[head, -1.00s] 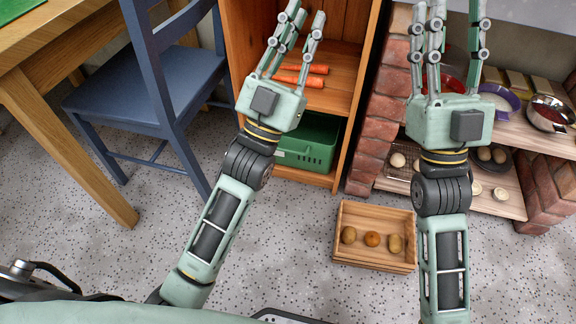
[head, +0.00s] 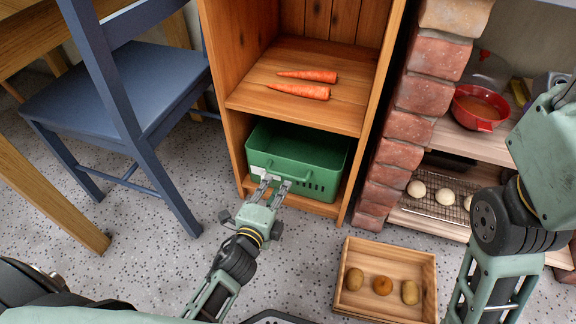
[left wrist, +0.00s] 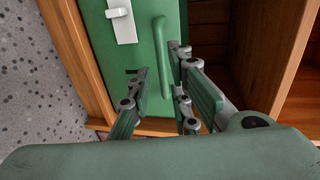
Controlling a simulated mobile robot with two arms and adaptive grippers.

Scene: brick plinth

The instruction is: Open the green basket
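The green basket (head: 312,170) sits on the bottom shelf of the wooden cabinet, with a bar handle (head: 279,173) on its front. In the left wrist view the basket front (left wrist: 140,60) shows the green handle (left wrist: 161,55) and a white tag. My left gripper (head: 272,186) is right at the handle. In the left wrist view its fingers (left wrist: 165,85) are spread, with the lower end of the handle between them; I cannot tell whether they touch it. My right gripper is out of the head view; only part of its palm and arm shows at the right edge.
Two carrots (head: 305,84) lie on the shelf above. A blue chair (head: 115,100) stands left of the cabinet and a brick pillar (head: 408,120) right of it. A wooden crate (head: 345,295) with potatoes and an orange item is on the floor in front.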

